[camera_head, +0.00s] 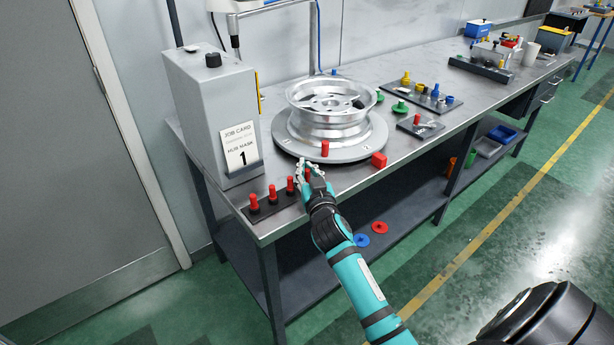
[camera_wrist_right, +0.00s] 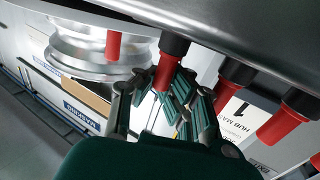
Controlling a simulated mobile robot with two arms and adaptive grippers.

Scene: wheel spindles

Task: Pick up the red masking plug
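Several red plugs with black ends stand in a row on a dark strip (camera_head: 271,203) at the near left of the bench, among them a left plug (camera_head: 254,203), a middle plug (camera_head: 272,194) and another plug (camera_head: 290,185). My right gripper (camera_head: 312,170) is at the right end of this row. In the wrist view my right gripper (camera_wrist_right: 152,103) has its fingers apart, with a red plug (camera_wrist_right: 165,74) between or just beyond their tips. I cannot tell whether any finger touches it. My left gripper is not in view.
A silver wheel (camera_head: 328,112) lies on a round turntable (camera_head: 290,144). A grey box (camera_head: 212,110) with a job card (camera_head: 240,147) stands left. A small plate (camera_head: 421,127) lies right.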

